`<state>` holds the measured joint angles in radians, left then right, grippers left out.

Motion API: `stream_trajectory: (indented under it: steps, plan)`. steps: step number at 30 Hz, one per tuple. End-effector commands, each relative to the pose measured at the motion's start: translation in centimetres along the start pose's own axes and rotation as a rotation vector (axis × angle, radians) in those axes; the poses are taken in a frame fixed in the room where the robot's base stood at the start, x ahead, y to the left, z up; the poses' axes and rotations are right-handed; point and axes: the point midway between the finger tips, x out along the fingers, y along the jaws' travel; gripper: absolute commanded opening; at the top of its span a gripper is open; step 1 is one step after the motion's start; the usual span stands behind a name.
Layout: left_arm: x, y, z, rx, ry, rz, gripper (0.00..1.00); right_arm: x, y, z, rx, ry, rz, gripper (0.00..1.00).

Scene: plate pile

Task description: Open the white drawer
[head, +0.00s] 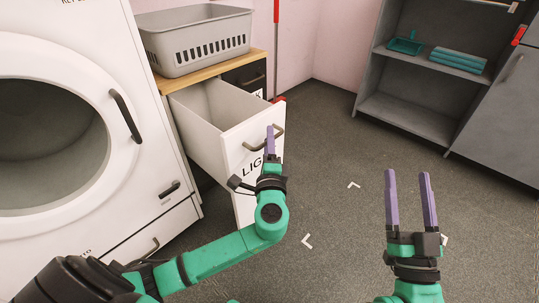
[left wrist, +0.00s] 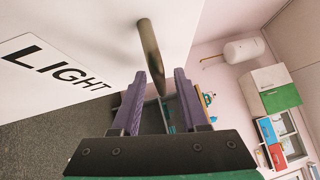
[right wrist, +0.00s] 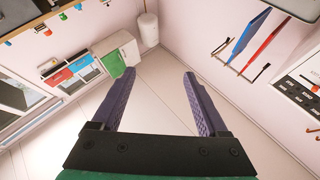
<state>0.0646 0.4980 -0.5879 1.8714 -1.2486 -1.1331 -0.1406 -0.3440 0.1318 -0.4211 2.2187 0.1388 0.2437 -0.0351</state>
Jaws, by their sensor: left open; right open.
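The white drawer (head: 235,150), marked LIGHT, stands pulled out of its cabinet, and its empty inside shows in the head view. Its bar handle (head: 265,138) is on the front face. My left gripper (head: 270,132) is at the handle. In the left wrist view the handle (left wrist: 150,55) lies between the two open fingers of the left gripper (left wrist: 160,85), beside the LIGHT label (left wrist: 55,65). Whether a finger touches it, I cannot tell. My right gripper (head: 408,180) is open and empty over the floor at the right; its open fingers also show in the right wrist view (right wrist: 158,85).
A white washing machine (head: 150,90) with a round door stands left of the drawer. A grey basket (head: 200,40) sits on the wooden top above it. A dark drawer (head: 245,75) is behind. Grey shelves (head: 405,110) stand at the back right. The floor between is clear.

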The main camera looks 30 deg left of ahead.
Motion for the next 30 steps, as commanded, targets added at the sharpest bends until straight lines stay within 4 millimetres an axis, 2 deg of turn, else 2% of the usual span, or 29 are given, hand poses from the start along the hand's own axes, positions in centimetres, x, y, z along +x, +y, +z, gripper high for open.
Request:
stream_trajectory:
  steps: [2, 5, 7, 9, 14, 20, 30]
  plan:
    - [-0.5, 0.0, 0.0, 0.0, 0.001, 0.002, 0.44, 0.0, 0.0, 0.1, 0.004, -0.009, 0.001, 0.77]
    - [-1.4, 0.0, 0.0, 0.0, 0.002, 0.003, 0.44, -0.6, 0.1, 1.4, 0.017, -0.052, 0.01, 0.77]
    - [-2.1, -0.1, 0.0, 0.0, 0.001, 0.003, 0.44, -2.4, 0.0, 4.3, 0.033, -0.144, 0.02, 0.77]
    - [-2.9, -0.1, 0.0, -0.001, 0.002, 0.003, 0.44, -3.7, -0.1, 6.1, 0.049, -0.205, 0.027, 0.77]
    - [-4.8, -0.1, 0.0, -0.001, 0.001, 0.003, 0.44, -6.1, -0.3, 9.0, 0.078, -0.312, 0.043, 0.77]
    - [-7.6, -0.1, 0.0, 0.0, 0.002, 0.004, 0.44, -10.0, -0.9, 12.7, 0.121, -0.458, 0.063, 0.77]
    - [-12.8, 0.0, 0.0, 0.0, 0.001, 0.004, 0.44, -18.1, -2.5, 17.9, 0.197, -0.713, 0.096, 0.77]
